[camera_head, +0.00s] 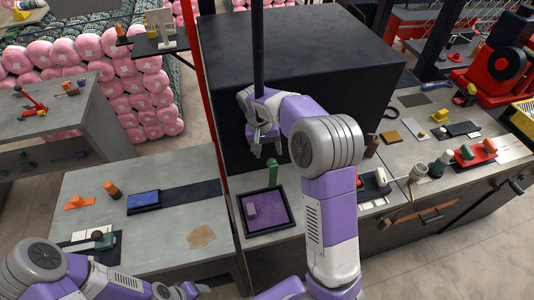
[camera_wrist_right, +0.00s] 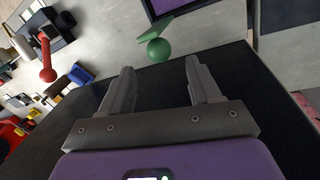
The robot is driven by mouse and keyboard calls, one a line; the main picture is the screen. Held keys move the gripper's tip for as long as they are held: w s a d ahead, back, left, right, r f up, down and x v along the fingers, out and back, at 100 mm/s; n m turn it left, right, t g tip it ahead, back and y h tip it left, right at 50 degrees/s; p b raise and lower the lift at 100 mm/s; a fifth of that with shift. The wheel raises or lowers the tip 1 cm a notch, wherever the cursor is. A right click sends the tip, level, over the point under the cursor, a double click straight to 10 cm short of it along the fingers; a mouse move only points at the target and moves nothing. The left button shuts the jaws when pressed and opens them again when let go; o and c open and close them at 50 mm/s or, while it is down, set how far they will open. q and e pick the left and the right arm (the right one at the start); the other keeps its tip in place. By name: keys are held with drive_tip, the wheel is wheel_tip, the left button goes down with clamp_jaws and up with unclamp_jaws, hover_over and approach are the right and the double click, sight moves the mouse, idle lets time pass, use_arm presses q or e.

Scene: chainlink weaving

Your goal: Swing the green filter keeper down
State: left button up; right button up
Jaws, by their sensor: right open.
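The green filter keeper (camera_head: 272,172) stands upright behind the dark tray with the purple floor, close to the front of the big black box. In the right wrist view it shows as a green ball with a flat green arm (camera_wrist_right: 158,48), beyond the fingertips. My right gripper (camera_head: 268,152) is just above and behind the keeper in the head view. In the wrist view its two fingers (camera_wrist_right: 160,78) are spread with nothing between them; the keeper lies ahead of the gap, apart from both fingers.
The big black box (camera_head: 300,70) rises beside my right arm. On the right bench are a red device (camera_head: 472,155) and several small parts. The left bench has open grey room.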

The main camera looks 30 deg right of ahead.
sight(271, 160)
drive_tip(key=f, duration=0.3)
drive_tip(key=d+f, duration=0.1)
drive_tip(key=f, duration=0.1)
drive_tip(key=shift+s+f, duration=0.2)
drive_tip(key=shift+s, duration=0.15)
clamp_jaws()
